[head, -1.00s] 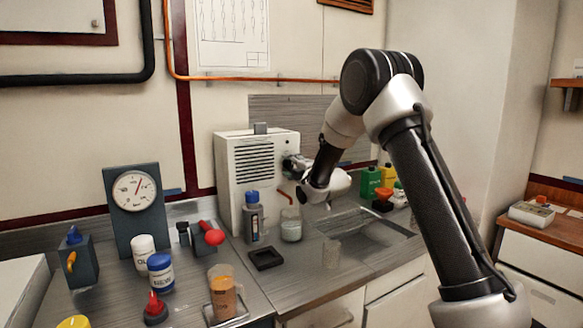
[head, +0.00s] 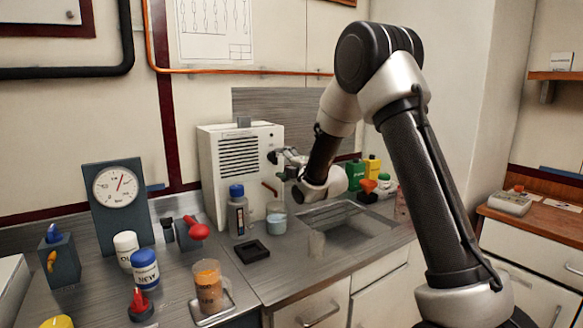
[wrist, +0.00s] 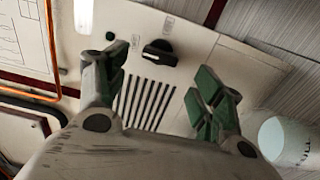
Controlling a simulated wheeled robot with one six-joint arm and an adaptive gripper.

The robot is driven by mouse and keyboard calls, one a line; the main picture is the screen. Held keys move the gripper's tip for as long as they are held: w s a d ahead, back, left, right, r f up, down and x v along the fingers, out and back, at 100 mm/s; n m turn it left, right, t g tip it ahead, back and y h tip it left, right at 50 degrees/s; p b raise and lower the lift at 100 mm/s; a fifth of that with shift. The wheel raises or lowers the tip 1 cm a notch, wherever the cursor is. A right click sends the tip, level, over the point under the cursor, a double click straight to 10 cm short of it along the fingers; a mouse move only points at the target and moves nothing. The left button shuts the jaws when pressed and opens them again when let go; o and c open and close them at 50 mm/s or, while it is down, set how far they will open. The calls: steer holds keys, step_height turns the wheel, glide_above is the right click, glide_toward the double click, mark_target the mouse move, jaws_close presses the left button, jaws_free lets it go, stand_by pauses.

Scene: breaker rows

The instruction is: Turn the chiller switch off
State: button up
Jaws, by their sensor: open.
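The chiller (head: 207,165) is a white box with a slatted grille, standing against the back wall. Its switch is a black rotary knob (wrist: 160,53) on the pale front panel, with small printed labels beside it and the grille below it in the wrist view. In the head view the knob (head: 272,157) is small and close to my fingers. My gripper (wrist: 158,82) is open and empty, its green-padded fingers spread to either side of the knob in the picture. I cannot tell whether either finger touches it. In the head view my gripper (head: 286,161) is at the chiller's right front.
A blue-capped bottle (head: 237,215) and a beaker of pale blue liquid (head: 276,219) stand before the chiller. A sink (head: 345,226) lies to the right, with green (head: 355,174) and yellow containers behind. A gauge (head: 117,200) and several jars crowd the left.

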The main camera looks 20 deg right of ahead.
steer(key=v, duration=0.6)
steer(key=shift+s, duration=0.2)
